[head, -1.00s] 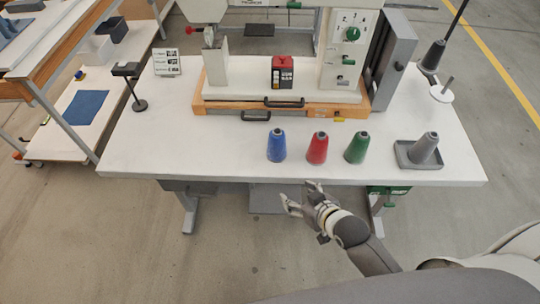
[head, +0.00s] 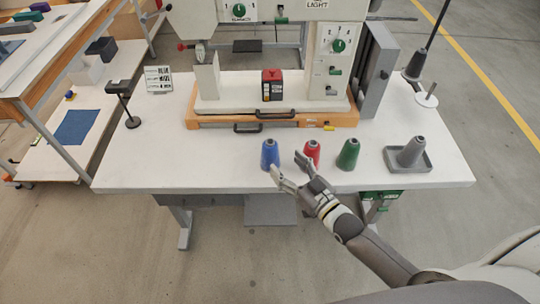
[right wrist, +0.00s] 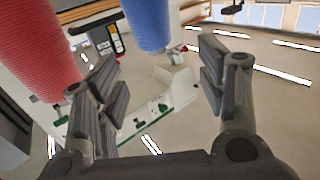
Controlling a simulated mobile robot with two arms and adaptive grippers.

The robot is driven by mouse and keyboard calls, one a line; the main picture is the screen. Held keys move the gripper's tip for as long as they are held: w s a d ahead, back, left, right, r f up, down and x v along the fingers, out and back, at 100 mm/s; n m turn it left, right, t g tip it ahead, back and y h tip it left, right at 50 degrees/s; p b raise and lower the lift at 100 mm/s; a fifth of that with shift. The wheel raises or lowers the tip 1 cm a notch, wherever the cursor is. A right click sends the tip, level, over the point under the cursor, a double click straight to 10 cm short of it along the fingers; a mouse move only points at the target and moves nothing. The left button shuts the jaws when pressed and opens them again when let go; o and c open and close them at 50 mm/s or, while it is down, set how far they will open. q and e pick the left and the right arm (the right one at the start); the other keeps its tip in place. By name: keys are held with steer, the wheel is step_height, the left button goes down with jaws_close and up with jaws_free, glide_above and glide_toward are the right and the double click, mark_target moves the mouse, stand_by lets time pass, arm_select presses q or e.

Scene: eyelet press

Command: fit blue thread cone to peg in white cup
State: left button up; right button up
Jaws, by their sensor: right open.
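The blue thread cone (head: 270,154) stands upright near the table's front edge, left of the red cone. In the right wrist view the blue cone (right wrist: 148,22) shows at the top, between the directions of the two fingers and beyond their tips. My right gripper (head: 286,167) is open and empty, just in front of the blue and red cones. Its spread fingers also show in the right wrist view (right wrist: 160,85). A round white holder (head: 427,100) with a short upright grey peg (head: 431,89) is at the table's right edge. My left gripper is not in view.
A red cone (head: 312,153) stands close right of the blue one, then a green cone (head: 348,154) and a grey cone (head: 411,152) on a grey tray (head: 426,166). The press (head: 290,87) fills the table's back middle. The table's front left is clear.

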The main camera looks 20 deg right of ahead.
mark_target(275, 149)
steer(key=x, duration=0.4)
steer(key=shift+w+r+p, duration=0.15)
steer(key=shift+w+p, duration=0.25)
steer(key=shift+w, duration=0.1)
steer(key=x, duration=0.3)
steer(key=shift+w+d+p, duration=0.15)
steer(key=shift+w+p, duration=0.05)
steer(key=shift+p, duration=0.2)
steer(key=shift+w+a, duration=0.2)
steer(key=shift+w, duration=0.35)
jaws_close()
